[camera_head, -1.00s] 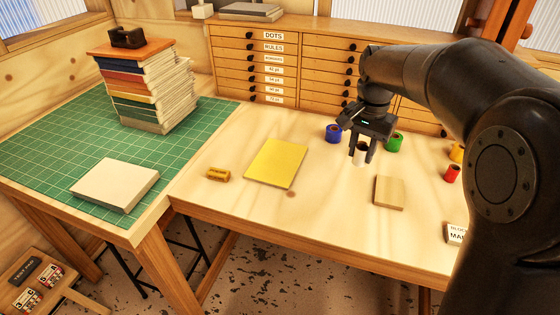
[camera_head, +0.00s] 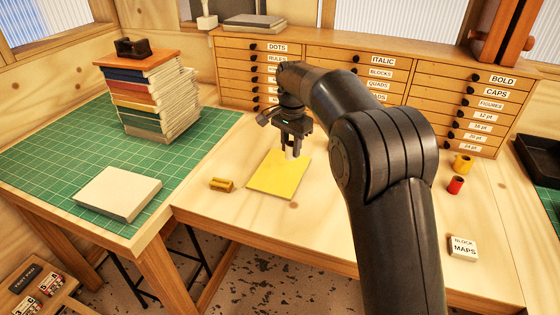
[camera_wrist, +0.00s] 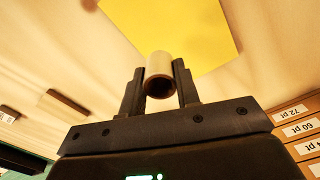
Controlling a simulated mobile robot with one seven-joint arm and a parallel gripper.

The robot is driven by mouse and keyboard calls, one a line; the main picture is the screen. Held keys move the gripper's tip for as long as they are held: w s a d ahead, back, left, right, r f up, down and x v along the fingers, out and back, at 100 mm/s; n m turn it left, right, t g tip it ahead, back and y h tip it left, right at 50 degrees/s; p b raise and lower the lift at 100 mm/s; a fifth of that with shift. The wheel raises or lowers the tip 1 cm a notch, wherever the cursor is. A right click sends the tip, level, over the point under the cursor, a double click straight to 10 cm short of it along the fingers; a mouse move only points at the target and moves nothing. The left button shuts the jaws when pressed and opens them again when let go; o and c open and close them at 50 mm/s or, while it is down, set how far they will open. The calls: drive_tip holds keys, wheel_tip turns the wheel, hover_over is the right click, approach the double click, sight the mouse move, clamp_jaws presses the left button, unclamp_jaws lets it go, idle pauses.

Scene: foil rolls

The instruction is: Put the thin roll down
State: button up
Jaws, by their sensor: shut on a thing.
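My gripper (camera_head: 292,146) is shut on a pale, narrow roll (camera_head: 291,153). The roll's hollow end and light side show between the fingers in the wrist view (camera_wrist: 159,68). A flat yellow sheet (camera_head: 276,178) lies on the bench; in the head view the held roll is seen against its far right part. In the wrist view the yellow sheet (camera_wrist: 195,35) lies beyond the roll. The roll looks upright in the head view; I cannot tell its height over the bench. A red roll (camera_head: 455,185) and a yellow roll (camera_head: 462,163) stand at the right.
A small brass-coloured piece (camera_head: 222,185) lies left of the sheet. A white labelled block (camera_head: 463,247) is at the front right. A book stack (camera_head: 155,100) and a white block (camera_head: 118,194) stand on the green mat (camera_head: 50,160). Drawers (camera_head: 380,85) line the back. My arm hides the bench's middle.

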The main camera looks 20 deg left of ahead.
drive_tip(key=a+f, duration=0.2)
drive_tip(key=a, duration=0.1)
drive_tip(key=shift+a, duration=0.15)
drive_tip(key=shift+f, duration=2)
drive_tip(key=o, duration=0.9)
drive_tip(key=shift+f, duration=0.15)
drive_tip(key=shift+o, duration=0.2)
wheel_tip(320, 180, up, 12)
drive_tip(key=shift+r, duration=0.2)
